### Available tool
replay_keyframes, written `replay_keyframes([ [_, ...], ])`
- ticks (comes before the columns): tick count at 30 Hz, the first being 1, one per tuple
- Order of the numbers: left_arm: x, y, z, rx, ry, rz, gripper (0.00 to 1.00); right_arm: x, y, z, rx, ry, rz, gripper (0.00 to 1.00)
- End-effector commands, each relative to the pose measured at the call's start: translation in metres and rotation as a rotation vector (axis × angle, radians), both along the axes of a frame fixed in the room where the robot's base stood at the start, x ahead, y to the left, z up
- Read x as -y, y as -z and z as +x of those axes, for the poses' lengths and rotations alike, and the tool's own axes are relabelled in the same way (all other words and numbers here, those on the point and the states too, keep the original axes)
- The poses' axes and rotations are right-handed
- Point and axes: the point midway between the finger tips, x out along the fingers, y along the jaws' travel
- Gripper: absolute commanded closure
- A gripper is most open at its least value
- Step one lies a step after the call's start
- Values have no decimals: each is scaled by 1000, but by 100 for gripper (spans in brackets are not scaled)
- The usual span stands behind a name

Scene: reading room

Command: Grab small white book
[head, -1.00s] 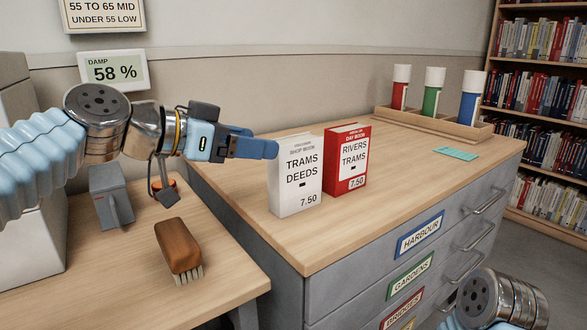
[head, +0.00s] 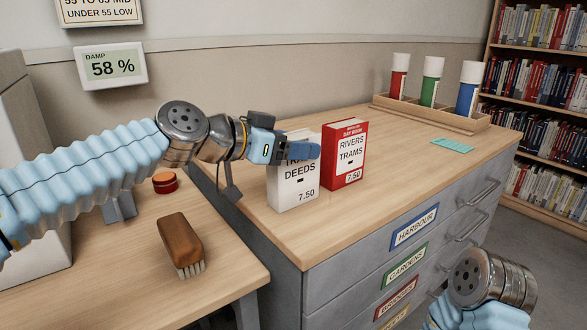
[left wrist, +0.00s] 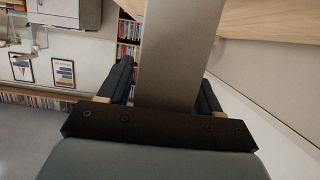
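The small white book (head: 294,195), lettered "TRAMS DEEDS 7.50", stands upright on the grey drawer cabinet's wooden top. My left gripper (head: 304,150) is at its upper part from the left. One finger crosses its front face and hides part of the title; the other finger is hidden behind the book. In the left wrist view the fingers (left wrist: 163,85) stand apart on both sides of a shaded, greyish slab (left wrist: 175,50), which appears to be the book. A thin gap shows at the left finger. My right arm is at the lower right; its gripper is out of view.
A red book (head: 345,178) stands close to the right of the white one. A wooden rack (head: 430,117) with red, green and blue tubes is at the back, near a teal card (head: 453,145). A brush (head: 182,245) and a red-orange round tin (head: 165,182) are on the lower table.

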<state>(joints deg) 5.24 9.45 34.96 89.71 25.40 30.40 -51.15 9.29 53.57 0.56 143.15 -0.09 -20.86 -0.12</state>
Motion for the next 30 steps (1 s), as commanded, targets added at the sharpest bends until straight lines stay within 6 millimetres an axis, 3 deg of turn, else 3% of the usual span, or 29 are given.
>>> replay_keyframes([
  [2,0,0,0,0,0,0,49,0,0,0,0,0,0,100],
  [12,0,0,0,0,0,0,100,0,0,0,1,0,0,100],
  [23,0,-4,0,2,0,-1,100,0,-1,0,0,0,0,100],
  [30,1,-34,-1,5,2,-3,100,-3,-13,-1,-3,-6,4,100],
])
